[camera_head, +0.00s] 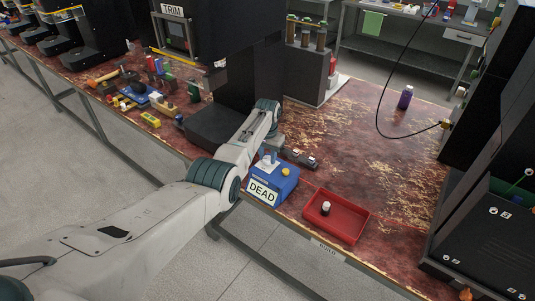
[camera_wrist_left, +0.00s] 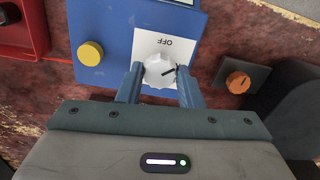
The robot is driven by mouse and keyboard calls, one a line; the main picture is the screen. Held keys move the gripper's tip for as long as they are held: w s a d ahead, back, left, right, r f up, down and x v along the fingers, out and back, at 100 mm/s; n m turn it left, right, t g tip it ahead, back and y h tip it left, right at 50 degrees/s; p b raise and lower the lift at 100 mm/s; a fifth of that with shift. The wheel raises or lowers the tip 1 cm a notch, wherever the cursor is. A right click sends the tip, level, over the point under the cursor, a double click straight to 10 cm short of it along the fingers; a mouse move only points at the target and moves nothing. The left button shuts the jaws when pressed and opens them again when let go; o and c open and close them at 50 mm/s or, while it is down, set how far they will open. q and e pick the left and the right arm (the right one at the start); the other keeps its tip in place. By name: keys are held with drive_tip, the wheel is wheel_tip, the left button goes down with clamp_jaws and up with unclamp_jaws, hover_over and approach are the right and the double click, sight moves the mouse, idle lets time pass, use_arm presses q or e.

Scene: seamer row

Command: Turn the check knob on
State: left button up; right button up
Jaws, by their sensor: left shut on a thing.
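A blue box (camera_head: 273,184) with a "DEAD" label stands on the worn red bench, and it also shows in the wrist view (camera_wrist_left: 112,38). A white round knob (camera_wrist_left: 159,70) sits on its white plate, below the word OFF, which appears upside down there. The knob's dark mark points to the right in that view, not at OFF. My left gripper (camera_wrist_left: 161,82) is shut on the knob, one blue-grey finger on each side. In the head view the left gripper (camera_head: 267,157) is at the back of the box. My right gripper is not in view.
A yellow button (camera_wrist_left: 90,53) is on the box beside the knob plate. An orange knob (camera_wrist_left: 238,82) on a dark base lies close to the right finger. A red tray (camera_head: 351,229) holding a small bottle stands beside the box. A purple bottle (camera_head: 405,98) stands farther back.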

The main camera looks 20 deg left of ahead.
sight(267, 158)
use_arm(q)
drive_tip(key=m, duration=0.3)
drive_tip(key=shift+r+m+p, duration=0.1)
drive_tip(key=shift+m+p, duration=0.2)
drive_tip(key=shift+m, duration=0.1)
drive_tip(key=m, duration=0.2)
drive_tip(key=shift+w+m, duration=0.1)
drive_tip(key=shift+m, duration=1.2)
drive_tip(key=o, duration=1)
drive_tip(key=shift+c, duration=0.2)
drive_tip(key=shift+r+p, duration=0.35)
drive_tip(key=shift+r, duration=0.05)
wheel_tip(267, 158, up, 10)
drive_tip(key=shift+b, duration=0.4)
